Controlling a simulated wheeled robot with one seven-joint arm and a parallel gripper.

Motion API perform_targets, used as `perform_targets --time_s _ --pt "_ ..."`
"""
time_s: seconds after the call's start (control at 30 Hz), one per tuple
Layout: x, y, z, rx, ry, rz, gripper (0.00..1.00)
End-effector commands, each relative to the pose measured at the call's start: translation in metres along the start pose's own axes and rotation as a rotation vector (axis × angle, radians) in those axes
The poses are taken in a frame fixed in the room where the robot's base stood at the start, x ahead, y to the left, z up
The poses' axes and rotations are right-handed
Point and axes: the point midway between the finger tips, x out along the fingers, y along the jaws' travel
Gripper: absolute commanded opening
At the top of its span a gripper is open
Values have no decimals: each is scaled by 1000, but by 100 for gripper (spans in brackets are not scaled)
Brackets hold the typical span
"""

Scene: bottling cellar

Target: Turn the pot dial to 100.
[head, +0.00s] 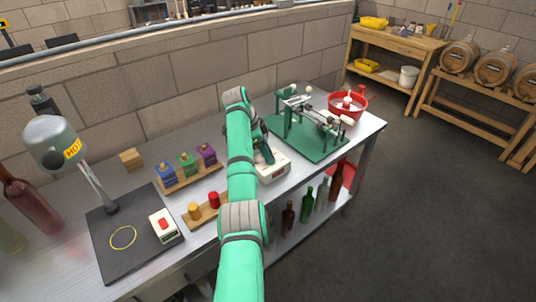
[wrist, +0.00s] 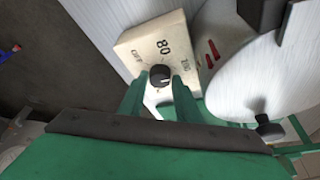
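The pot dial is a small black knob (wrist: 160,76) on a cream box (wrist: 146,43) in the wrist view. Printed marks stand around it: a small word at the left, 80 at the top, and a partly legible mark, seemingly 100, at the right. I cannot tell where the pointer is. In the head view the cream box (head: 274,168) sits near the bench's front edge, partly behind my arm. My gripper (wrist: 159,84) is open, its two green fingers apart on either side of the knob; contact cannot be told. It also shows in the head view (head: 266,157).
A green bench machine (head: 310,140) and red bowl (head: 347,105) stand right of the box. A rack with blue, green and purple blocks (head: 187,166) and a holder with yellow and red pieces (head: 205,210) lie left. A large pale round surface (wrist: 245,85) is close beside the dial.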

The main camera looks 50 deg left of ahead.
Motion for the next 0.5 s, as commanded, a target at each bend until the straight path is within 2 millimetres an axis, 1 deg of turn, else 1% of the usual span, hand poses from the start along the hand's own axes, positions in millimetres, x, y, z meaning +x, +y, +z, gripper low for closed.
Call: perform_targets --time_s 0.07,0.37,0.5 --pt "0 0 0 0 0 0 45" --pt "-1 0 0 0 0 1 45" --pt "-12 0 0 0 1 -2 45"
